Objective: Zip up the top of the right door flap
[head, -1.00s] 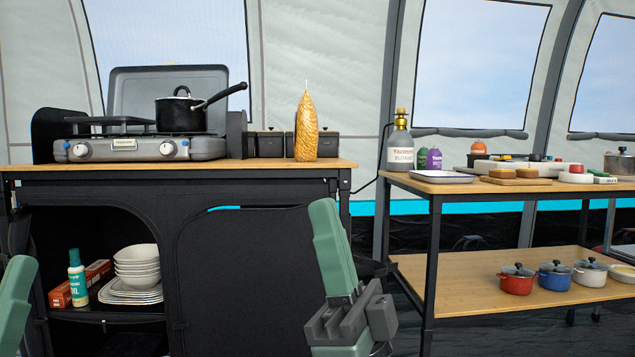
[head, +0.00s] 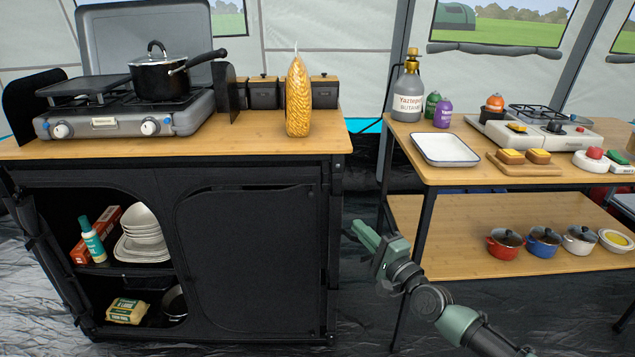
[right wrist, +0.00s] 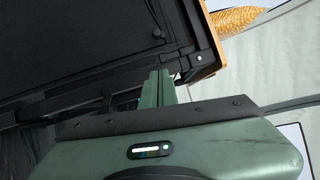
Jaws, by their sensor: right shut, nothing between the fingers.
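The right door flap (head: 250,262) is black fabric on the right half of the camp cabinet (head: 165,145). It hangs over its compartment, with a narrow dark line along its top edge, clearest at the upper right. I cannot make out a zip pull in the head view. My right gripper (head: 354,231) is green, shut and empty. It is in front of and just right of the cabinet's right side, apart from the flap. In the right wrist view its fingers (right wrist: 159,76) point toward the cabinet's dark fabric (right wrist: 75,45) and corner. My left gripper is out of view.
The left compartment is open, with plates (head: 143,250) and a bottle (head: 91,238) inside. A two-level table (head: 470,225) stands close to my right arm. Dark floor lies in front.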

